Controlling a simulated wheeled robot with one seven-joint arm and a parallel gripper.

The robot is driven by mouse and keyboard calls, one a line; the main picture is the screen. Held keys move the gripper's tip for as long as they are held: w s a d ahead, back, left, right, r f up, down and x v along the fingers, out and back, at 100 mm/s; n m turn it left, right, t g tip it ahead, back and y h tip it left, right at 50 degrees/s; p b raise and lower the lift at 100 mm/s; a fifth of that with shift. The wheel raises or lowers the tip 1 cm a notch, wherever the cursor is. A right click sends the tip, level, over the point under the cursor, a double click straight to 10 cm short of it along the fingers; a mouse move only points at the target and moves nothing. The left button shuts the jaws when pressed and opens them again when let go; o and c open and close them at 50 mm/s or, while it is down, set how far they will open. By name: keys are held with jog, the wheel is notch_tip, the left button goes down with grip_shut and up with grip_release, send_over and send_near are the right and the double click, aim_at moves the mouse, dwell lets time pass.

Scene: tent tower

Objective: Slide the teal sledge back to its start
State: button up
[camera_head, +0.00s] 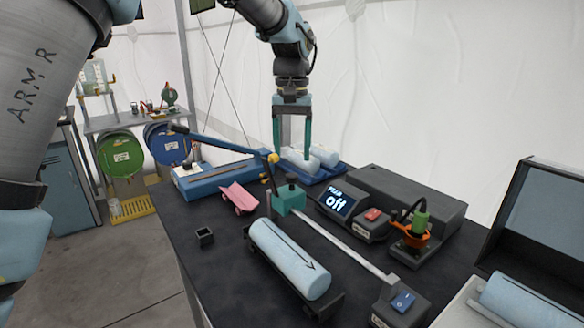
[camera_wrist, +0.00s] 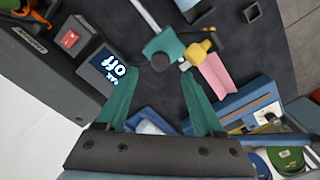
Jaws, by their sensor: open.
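The teal sledge (camera_head: 289,198) is a small block with a dark knob on top. It sits at the far end of a pale metal rail (camera_head: 340,246), which runs towards the front right of the dark table. In the wrist view the sledge (camera_wrist: 164,44) lies just beyond my fingertips, with the rail (camera_wrist: 146,15) leading away at the top. My gripper (camera_head: 291,157) points down above and behind the sledge, apart from it. In the wrist view my gripper (camera_wrist: 160,74) has its teal fingers wide apart with nothing between them.
A pale blue roll (camera_head: 290,258) lies in front.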

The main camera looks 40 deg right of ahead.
aim_at(292, 175)
jog(key=shift+f+p, duration=0.45)
jog(key=shift+f, duration=2.35)
jog(key=shift+c, duration=0.3)
grip_shut()
